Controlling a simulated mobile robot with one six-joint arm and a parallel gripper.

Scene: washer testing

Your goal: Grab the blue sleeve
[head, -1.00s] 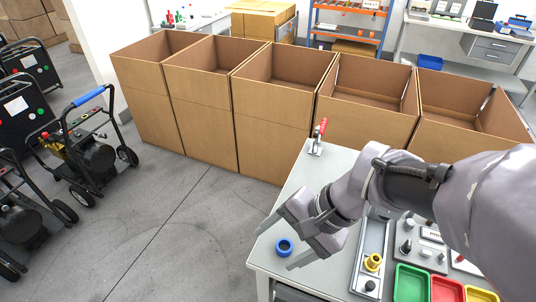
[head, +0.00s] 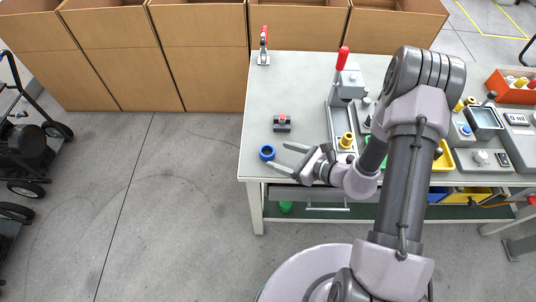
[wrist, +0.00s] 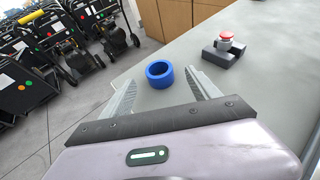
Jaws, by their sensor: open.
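The blue sleeve (head: 267,153) is a short ring lying on the grey table near its left front corner. It also shows in the wrist view (wrist: 159,74), beyond and between the fingers, nearer the right one. My gripper (head: 282,158) is open and empty just right of the sleeve in the head view, its fingers pointing left toward it. In the wrist view my gripper (wrist: 160,92) has its two fingers spread wide with nothing between them up close. I cannot tell whether a finger touches the sleeve.
A dark block with a red button (head: 282,122) stands behind the sleeve; the wrist view shows it at the right (wrist: 224,48). A metal fixture with a yellow sleeve (head: 346,140) is to the right. A red-handled clamp (head: 263,46) stands at the back. The table's left edge is close to the sleeve.

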